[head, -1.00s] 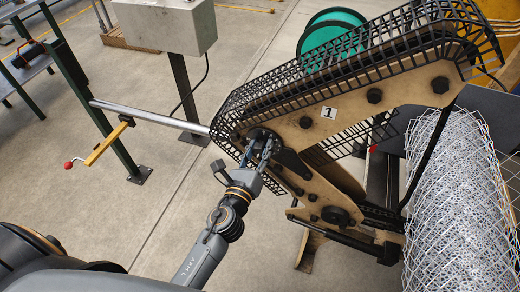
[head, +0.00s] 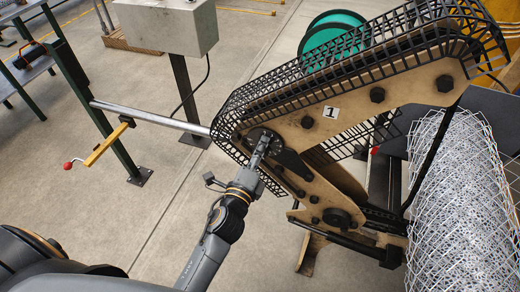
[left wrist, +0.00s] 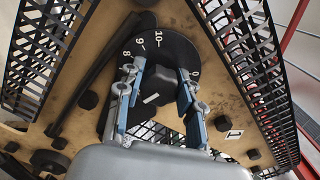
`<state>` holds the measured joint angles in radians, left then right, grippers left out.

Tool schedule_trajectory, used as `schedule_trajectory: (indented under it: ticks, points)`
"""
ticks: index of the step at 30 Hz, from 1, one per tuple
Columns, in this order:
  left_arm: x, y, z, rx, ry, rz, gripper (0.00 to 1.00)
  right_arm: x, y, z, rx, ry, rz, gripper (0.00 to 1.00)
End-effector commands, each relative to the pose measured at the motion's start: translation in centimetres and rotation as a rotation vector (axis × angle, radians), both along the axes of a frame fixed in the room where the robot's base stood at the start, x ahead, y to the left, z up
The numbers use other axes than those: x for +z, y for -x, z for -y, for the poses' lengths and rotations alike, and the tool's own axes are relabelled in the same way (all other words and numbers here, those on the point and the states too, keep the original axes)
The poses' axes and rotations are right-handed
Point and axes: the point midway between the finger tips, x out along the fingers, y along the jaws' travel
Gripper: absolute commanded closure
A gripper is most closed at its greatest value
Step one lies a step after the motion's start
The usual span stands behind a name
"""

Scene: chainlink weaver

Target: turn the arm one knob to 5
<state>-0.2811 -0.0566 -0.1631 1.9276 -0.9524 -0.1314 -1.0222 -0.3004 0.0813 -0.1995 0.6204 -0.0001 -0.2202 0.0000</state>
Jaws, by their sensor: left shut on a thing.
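The arm one knob (left wrist: 160,84) is dark and sits on a black round dial plate (left wrist: 178,45) on the tan arm marked 1 (head: 315,115). In the left wrist view, the figures 8, 9, 10 and 0 show on the dial; the lower part of the scale is hidden by my fingers. A short slanted white mark (left wrist: 151,98) shows between the fingers; I cannot tell which figure it points to. My left gripper (head: 264,140) is shut on the knob, with one blue-padded finger (left wrist: 129,98) on each side. My right gripper is not in view.
A black lattice guard (head: 300,78) runs along the arm's upper edge. A wire mesh roll (head: 456,200) stands at the right. A steel bar (head: 160,118) and yellow crank (head: 105,143) are at the left. The floor below them is clear.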

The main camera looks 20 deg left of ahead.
Motion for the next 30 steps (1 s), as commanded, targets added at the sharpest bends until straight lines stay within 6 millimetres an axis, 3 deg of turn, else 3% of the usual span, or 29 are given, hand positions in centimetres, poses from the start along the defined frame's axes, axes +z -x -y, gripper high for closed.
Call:
schedule_trajectory:
  ticks: [9,25,26,29,30]
  points:
    - [-0.12,0.02,-0.03,0.001,0.121,-0.006,0.95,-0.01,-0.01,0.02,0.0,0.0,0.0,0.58]
    - [-0.13,0.02,-0.01,0.001,0.144,-0.007,0.95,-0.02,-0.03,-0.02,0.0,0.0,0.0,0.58]
    - [-0.13,0.02,-0.01,0.001,0.144,-0.007,0.62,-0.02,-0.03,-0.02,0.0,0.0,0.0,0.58]
    - [-0.13,0.02,-0.02,0.001,0.144,-0.007,0.42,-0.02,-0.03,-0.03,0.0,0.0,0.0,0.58]
    - [-0.12,0.01,-0.02,0.0,0.143,-0.006,0.42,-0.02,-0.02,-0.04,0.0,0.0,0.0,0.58]
